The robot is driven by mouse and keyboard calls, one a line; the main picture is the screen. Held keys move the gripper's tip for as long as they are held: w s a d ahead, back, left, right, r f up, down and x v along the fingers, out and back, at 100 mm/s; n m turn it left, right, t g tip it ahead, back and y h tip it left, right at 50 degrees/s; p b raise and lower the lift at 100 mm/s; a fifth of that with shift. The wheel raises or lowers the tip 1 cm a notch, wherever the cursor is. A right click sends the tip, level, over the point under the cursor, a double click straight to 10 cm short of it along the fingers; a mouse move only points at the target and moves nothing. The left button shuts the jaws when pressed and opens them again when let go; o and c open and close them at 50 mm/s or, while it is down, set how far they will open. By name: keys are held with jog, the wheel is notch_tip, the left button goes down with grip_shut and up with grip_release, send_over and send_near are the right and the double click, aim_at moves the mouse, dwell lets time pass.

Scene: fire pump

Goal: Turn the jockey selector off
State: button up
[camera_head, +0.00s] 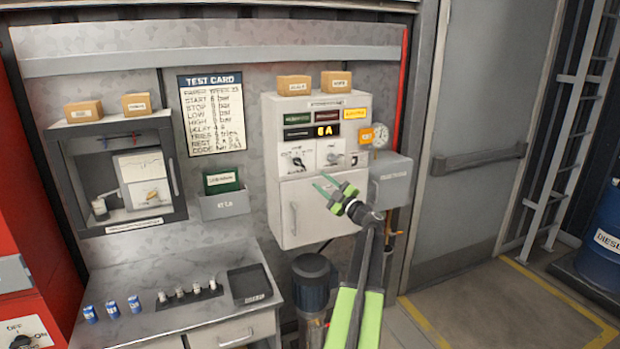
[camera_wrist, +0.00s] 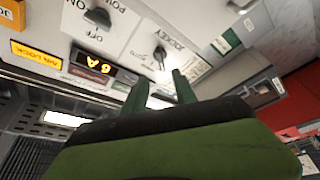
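The jockey selector (camera_head: 297,161) is a small dark knob on a white plate, on the left of the grey-white control panel (camera_head: 270,135). In the wrist view the jockey selector (camera_wrist: 160,57) shows just beyond my fingertips, roughly in line with the gap between them. Its pointer position is too small to read surely. My gripper (camera_head: 325,184) has green fingers and sits in front of the panel, below and right of the selector in the head view. In the wrist view my gripper (camera_wrist: 158,80) is open and empty, apart from the knob.
A power selector (camera_wrist: 98,17) stands beside the jockey one. The display (camera_head: 326,130) glows "6A". A gauge (camera_head: 380,135) and grey box (camera_head: 391,180) are to the right. A bench (camera_head: 215,312) with blue cans (camera_head: 112,309) is at lower left. Floor before the door (camera_head: 490,120) is clear.

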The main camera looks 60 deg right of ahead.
jog(key=v, duration=0.5)
jog(key=shift+s+b, duration=0.1)
jog(key=shift+b, duration=0.3)
